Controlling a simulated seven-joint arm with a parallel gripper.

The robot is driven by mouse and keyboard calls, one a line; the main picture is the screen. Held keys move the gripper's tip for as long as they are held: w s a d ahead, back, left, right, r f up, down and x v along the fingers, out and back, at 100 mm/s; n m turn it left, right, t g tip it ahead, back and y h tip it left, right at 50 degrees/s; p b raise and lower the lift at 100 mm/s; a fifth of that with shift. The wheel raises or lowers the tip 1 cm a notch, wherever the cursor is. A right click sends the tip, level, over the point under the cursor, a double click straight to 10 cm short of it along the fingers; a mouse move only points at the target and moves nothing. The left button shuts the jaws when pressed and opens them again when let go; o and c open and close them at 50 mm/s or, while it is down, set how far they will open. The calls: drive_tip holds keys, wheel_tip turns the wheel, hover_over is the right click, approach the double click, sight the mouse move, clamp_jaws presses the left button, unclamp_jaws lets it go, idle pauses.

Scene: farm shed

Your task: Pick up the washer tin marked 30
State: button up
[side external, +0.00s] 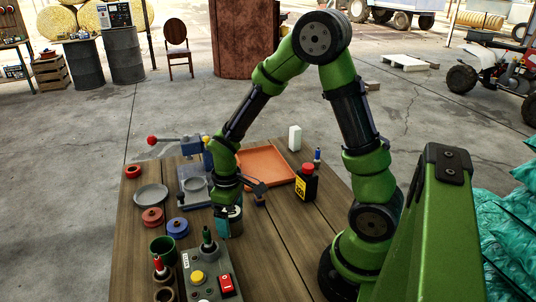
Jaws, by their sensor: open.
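My gripper (243,199) is low over the middle of the wooden table and is open. A teal cylinder (234,226) with a pale mark stands directly below and partly behind it; the gripper hides its upper part. I cannot tell whether the jaws are around or touching it, and I cannot read its mark. A red round item (152,217) and a blue round item (177,228) lie to the left. No number 30 is legible in this view, so I cannot tell which is the washer tin.
A grey control box (207,272) with buttons stands in front, beside a green cup (163,249). A blue vise (192,147), a grey dish (151,195), an orange tray (266,163) and a black-yellow bottle (305,184) stand around. Bare table lies right of the teal cylinder.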

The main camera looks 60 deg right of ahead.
drive_tip(key=shift+f, duration=0.5)
